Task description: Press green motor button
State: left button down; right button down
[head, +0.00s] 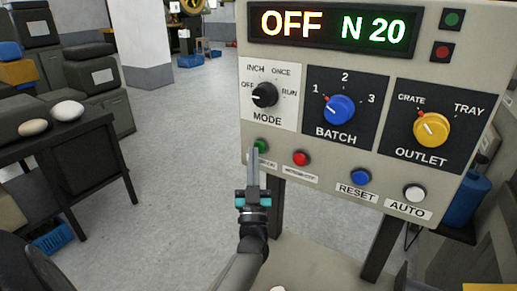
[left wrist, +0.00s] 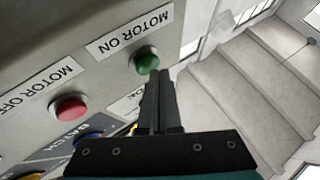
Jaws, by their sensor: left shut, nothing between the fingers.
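The control panel (head: 330,160) stands upright ahead of me, with a lit display reading OFF and N 20. The green motor button (head: 261,146) is at its lower left; in the left wrist view the green button (left wrist: 146,62) sits beside a MOTOR ON label. My left gripper (head: 253,152) is shut and empty, with its fingertips in front of the green button and partly covering its left side. In the left wrist view the fingertips (left wrist: 158,76) are just below the button; I cannot tell whether they touch it. My right gripper is not in view.
The red motor-off button (head: 300,158) is right of the green one. Blue reset (head: 360,177) and white auto (head: 413,193) buttons follow. Mode (head: 264,95), batch (head: 339,110) and outlet (head: 431,130) knobs sit above. A dark table (head: 75,155) stands left; floor between is clear.

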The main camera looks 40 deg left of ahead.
pick_arm(q)
jog(key=shift+w, duration=0.4)
dwell(0.3)
jog(key=shift+s+p, duration=0.45)
jog(key=shift+s, duration=0.45)
jog(key=shift+d, duration=0.1)
jog(key=s+p, duration=0.2)
jog(key=s, duration=0.3)
jog(key=shift+d+p, duration=0.25)
jog(key=shift+p, duration=0.15)
dwell(0.5)
